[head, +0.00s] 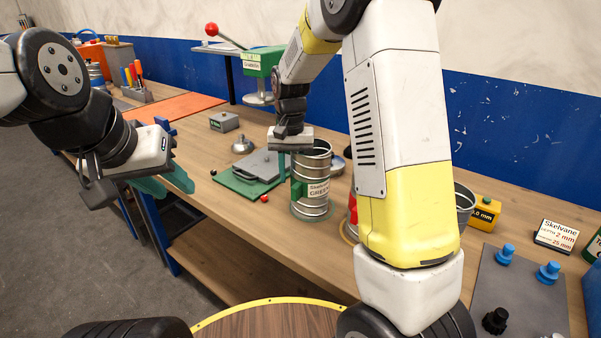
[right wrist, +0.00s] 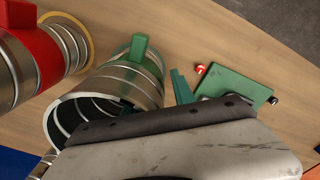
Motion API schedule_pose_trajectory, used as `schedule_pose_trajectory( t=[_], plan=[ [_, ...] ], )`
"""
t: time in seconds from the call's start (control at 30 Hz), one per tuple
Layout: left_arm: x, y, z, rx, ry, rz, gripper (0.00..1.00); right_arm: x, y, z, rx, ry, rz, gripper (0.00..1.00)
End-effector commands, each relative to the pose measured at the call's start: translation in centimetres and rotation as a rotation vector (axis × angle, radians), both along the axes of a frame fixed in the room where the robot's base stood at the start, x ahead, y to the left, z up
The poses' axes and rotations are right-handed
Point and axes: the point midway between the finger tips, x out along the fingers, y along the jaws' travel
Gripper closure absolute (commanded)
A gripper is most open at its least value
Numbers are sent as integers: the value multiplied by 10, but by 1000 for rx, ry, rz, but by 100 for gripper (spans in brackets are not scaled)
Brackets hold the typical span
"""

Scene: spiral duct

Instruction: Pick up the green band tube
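The green band tube (head: 312,190) is a ribbed metal cylinder standing upright on the bench, with a green band and a label. In the right wrist view the green band tube (right wrist: 133,75) shows its open mouth and a green tab. My right gripper (head: 290,165) is at its rim, pointing down. One teal finger is outside the wall with a small gap; the other appears inside the mouth, mostly hidden. My right gripper (right wrist: 152,95) looks open around the wall. My left gripper (head: 168,182) is open and empty, at the left, away from the tube.
A red-banded tube (right wrist: 35,60) stands close beside the green one, mostly hidden by my right arm in the head view. A green board with a grey plate (head: 250,180) lies left of the tube. A yellow block (head: 485,213) is further right.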

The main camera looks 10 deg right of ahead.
Motion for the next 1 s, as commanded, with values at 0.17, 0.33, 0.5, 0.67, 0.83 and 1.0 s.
schedule_pose_trajectory(
  t=[0.17, 0.33, 0.5, 0.67, 0.83, 1.0],
  plan=[
    [0, 0, 0, 0, 0, 0, 64, 0, 0, 0, 0, 0, 0, 79],
    [0, 0, 0, 0, 0, 0, 64, 0, 0, 1, 0, 0, 0, 100],
    [0, 0, 0, 0, 0, 0, 64, 0, 0, 1, 0, 0, 1, 100],
    [0, 0, 0, 0, 0, 0, 64, 0, 0, 1, 0, 0, 1, 100],
    [0, 0, 0, 0, 0, 0, 64, 0, 0, 1, 0, -1, 1, 100],
    [0, 0, 0, 0, 0, 0, 64, 0, 0, 1, 1, -1, 1, 100]
  ],
)
